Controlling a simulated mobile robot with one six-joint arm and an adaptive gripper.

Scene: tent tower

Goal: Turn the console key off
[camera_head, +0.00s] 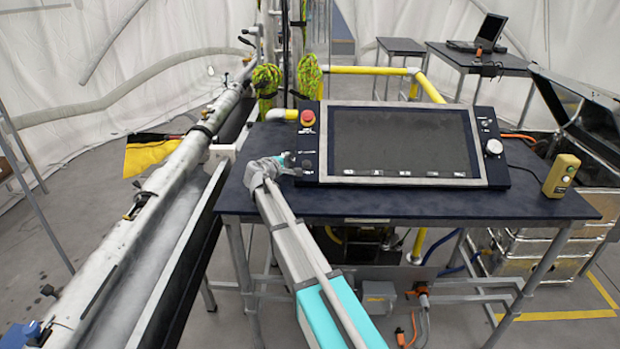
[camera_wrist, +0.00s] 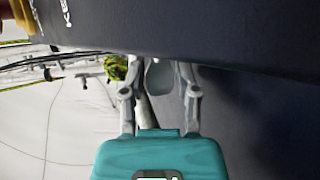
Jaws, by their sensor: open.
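The console (camera_head: 400,140) is a tilted panel with a large dark screen, standing on a dark table. My gripper (camera_head: 284,164) is at the console's left edge, low on the left control strip. In the wrist view my gripper (camera_wrist: 158,68) is open, its two grey fingers apart. A grey rounded piece (camera_wrist: 158,80) shows between the fingers; it may be the key, but I cannot tell for sure. Part of a white label (camera_wrist: 66,12) starting "KE" is on the dark panel in the wrist view. In the head view my gripper hides the key area.
A red stop button (camera_head: 308,117) tops the left strip. A round gauge (camera_head: 494,147) is on the right strip. A yellow button box (camera_head: 561,175) stands on the table (camera_head: 420,205) at right. A long grey tube (camera_head: 150,200) runs along the left. Yellow-green rope (camera_head: 309,75) hangs behind.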

